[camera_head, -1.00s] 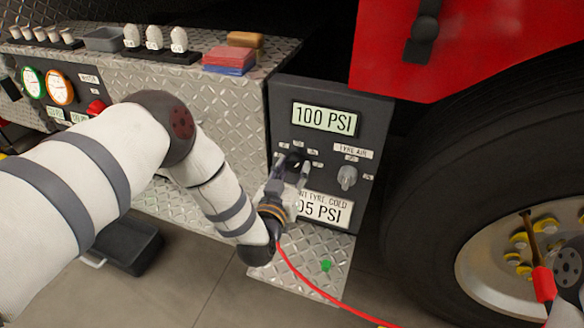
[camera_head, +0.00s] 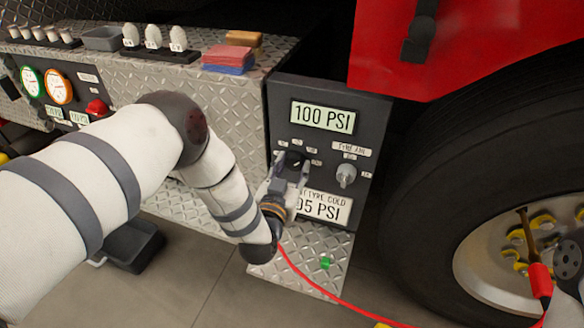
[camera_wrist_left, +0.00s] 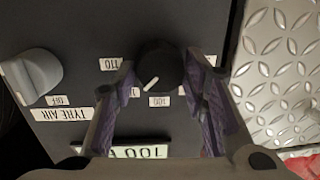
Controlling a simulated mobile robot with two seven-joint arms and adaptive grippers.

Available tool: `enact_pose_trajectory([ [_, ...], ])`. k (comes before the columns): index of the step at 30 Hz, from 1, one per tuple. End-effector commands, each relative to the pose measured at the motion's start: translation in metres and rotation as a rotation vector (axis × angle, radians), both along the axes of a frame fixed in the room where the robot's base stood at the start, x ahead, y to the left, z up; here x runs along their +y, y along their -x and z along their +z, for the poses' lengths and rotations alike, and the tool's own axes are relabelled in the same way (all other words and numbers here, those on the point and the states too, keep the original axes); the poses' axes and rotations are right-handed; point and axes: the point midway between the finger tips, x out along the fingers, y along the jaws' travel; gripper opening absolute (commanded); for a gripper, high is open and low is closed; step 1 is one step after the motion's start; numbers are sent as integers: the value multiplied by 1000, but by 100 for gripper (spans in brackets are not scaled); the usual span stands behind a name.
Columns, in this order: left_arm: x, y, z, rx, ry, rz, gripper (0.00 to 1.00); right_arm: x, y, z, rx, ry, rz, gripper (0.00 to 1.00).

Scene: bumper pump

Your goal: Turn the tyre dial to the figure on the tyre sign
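The tyre dial is a round black knob (camera_wrist_left: 160,65) with a white pointer, on the dark panel (camera_head: 370,105). In the wrist view, seen upside down, the pointer slants down-left, between the 100 label (camera_wrist_left: 160,101) and the 110 label (camera_wrist_left: 110,64). My left gripper (camera_head: 291,172) is open; its fingers (camera_wrist_left: 160,78) stand either side of the knob with small gaps. The display (camera_head: 323,117) reads 100 PSI. My right gripper is not in view.
A grey TYRE AIR switch (camera_head: 346,175) sits right of the dial; it also shows in the wrist view (camera_wrist_left: 32,75). A red hose (camera_head: 310,283) runs below the panel. A large tyre (camera_head: 425,200) stands at right. Blocks (camera_head: 229,58) lie on the ledge.

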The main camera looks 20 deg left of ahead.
Motion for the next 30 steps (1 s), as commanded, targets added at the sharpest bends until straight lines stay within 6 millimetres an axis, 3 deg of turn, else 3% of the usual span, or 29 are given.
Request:
enact_pose_trajectory([
  [12, 0, 6, -2, 6, 1, -1, 57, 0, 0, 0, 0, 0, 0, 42],
  [24, -4, 102, 5, 6, 0, -2, 57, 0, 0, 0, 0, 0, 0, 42],
  [30, -4, 120, 7, 3, 0, -1, 57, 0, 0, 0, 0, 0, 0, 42],
])
